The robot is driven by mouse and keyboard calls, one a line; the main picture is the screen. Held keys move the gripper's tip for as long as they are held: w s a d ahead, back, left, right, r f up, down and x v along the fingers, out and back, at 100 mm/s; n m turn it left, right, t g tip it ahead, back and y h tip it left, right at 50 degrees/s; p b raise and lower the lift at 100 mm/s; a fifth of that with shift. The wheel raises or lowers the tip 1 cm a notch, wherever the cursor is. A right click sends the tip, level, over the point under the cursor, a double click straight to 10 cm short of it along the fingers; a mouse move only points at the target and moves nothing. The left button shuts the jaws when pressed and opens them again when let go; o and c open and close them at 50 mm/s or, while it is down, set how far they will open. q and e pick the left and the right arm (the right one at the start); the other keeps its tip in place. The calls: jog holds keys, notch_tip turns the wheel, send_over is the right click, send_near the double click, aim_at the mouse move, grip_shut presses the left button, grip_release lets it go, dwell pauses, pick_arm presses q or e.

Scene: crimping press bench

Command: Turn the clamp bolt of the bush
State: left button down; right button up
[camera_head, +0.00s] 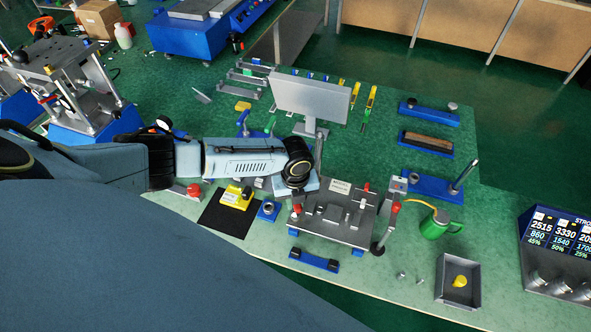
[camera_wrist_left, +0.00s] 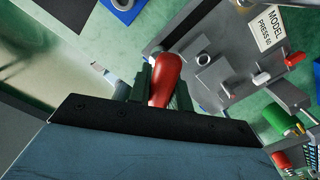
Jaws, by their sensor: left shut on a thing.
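In the left wrist view my left gripper (camera_wrist_left: 165,88) is shut on a red handle (camera_wrist_left: 168,68), its two dark fingers on either side of it. The handle stands at the edge of a grey press plate (camera_wrist_left: 222,75) that carries a label reading "MODEL PRESS". In the head view my left arm reaches in from the left and ends over the left back part of the press plate (camera_head: 335,233); the fingers are mostly hidden under the wrist. I cannot make out a bush or its clamp bolt for certain. My right gripper is not in view.
A grey monitor (camera_head: 310,98) stands behind the press. A green mug (camera_head: 435,224) and a grey tray (camera_head: 458,283) with a yellow piece are to the right. A red-topped lever (camera_head: 395,207) rises at the plate's right side. A yellow block (camera_head: 236,195) lies left of the press.

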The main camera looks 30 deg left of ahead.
pick_arm(q)
jog(key=shift+r+p, duration=0.5)
jog(key=shift+r, duration=0.25)
jog(key=shift+r+p, duration=0.4)
jog(key=shift+r, duration=0.65)
